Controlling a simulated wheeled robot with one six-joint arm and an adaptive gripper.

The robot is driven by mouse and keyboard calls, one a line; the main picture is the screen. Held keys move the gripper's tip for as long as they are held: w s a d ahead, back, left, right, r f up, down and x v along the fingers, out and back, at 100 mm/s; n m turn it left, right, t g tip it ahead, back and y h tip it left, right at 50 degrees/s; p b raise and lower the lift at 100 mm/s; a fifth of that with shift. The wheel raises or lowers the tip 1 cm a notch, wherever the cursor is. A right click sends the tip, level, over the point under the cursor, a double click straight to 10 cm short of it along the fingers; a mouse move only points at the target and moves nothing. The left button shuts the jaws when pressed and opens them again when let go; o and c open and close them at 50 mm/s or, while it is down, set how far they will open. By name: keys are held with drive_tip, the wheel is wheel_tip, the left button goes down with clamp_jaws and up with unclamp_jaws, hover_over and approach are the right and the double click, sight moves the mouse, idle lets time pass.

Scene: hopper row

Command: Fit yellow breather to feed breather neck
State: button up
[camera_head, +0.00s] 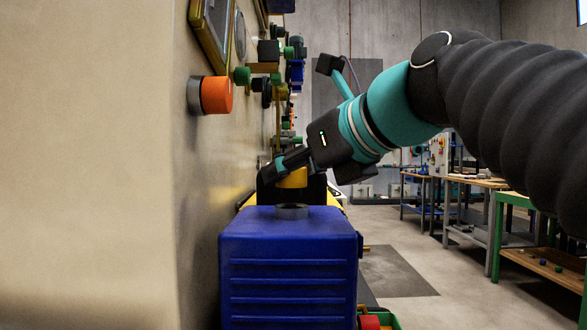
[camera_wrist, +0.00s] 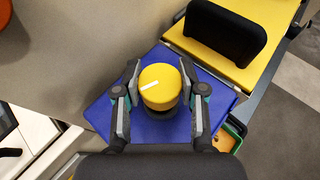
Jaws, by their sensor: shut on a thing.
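The yellow breather (camera_wrist: 160,84) is a short round cap with a white stripe on top, between my fingers. My gripper (camera_wrist: 160,90) is shut on it. In the head view the breather (camera_head: 293,178) hangs from my gripper (camera_head: 290,165), over the blue box (camera_head: 290,265). A short grey round neck (camera_head: 292,211) stands on top of the blue box, just below the breather. A small gap shows between them in the head view. In the wrist view the breather covers most of the neck, and the blue box (camera_wrist: 105,118) shows around it.
A beige wall panel (camera_head: 110,160) with an orange knob (camera_head: 215,95) and several green and black fittings stands close on the left. A black block (camera_wrist: 222,32) on a yellow surface is behind the box. A green tray (camera_head: 385,319) sits low at right.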

drive_tip(key=shift+f, duration=0.25)
drive_tip(key=shift+f+b, duration=0.6)
drive_tip(key=shift+f, duration=0.4)
drive_tip(key=o, duration=1.3)
drive_tip(key=shift+c, duration=0.2)
drive_tip(key=shift+v, duration=3.8)
